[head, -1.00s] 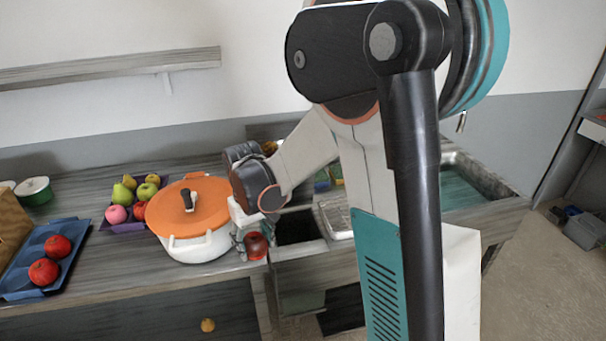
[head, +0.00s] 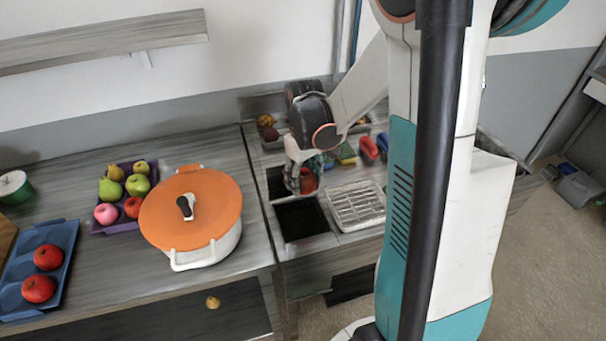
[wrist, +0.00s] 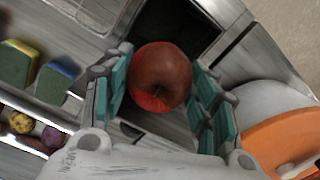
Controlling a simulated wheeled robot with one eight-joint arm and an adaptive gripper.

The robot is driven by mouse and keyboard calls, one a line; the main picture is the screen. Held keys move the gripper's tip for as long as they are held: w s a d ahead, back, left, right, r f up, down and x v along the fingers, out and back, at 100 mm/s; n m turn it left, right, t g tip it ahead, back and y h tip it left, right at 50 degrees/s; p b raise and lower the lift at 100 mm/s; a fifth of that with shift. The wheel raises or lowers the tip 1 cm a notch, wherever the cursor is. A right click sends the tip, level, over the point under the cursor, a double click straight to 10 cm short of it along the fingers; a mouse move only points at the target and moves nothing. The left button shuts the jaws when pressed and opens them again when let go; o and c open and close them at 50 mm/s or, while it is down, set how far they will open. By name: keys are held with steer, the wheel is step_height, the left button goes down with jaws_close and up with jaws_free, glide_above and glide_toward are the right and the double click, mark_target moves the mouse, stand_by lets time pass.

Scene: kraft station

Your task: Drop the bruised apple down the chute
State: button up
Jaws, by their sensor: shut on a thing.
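The bruised apple (head: 308,181) is dark red and brownish. In the wrist view the apple (wrist: 160,77) sits between both teal finger pads. My gripper (head: 302,186) is shut on it, and in the wrist view the fingers (wrist: 160,95) touch its two sides. Two dark square openings are in the counter: the front opening (head: 300,219) and a rear opening (head: 275,182), partly hidden by my gripper. I cannot tell which is the chute. The apple is above the area near both openings; its exact height is unclear. A dark opening (wrist: 185,28) shows beyond the apple in the wrist view.
A white pot with an orange lid (head: 190,210) stands left of the openings. A drying rack (head: 356,205) lies to their right, with sponges (head: 346,154) behind. Left are a purple fruit tray (head: 103,227) and a blue tray (head: 22,268) with two red apples.

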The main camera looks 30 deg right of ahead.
mark_target(304, 189)
steer(key=shift+f+b, duration=1.4)
steer(key=shift+f, duration=0.95)
steer(key=o, duration=1.2)
step_height(304, 189, up, 12)
steer(key=shift+r, duration=0.1)
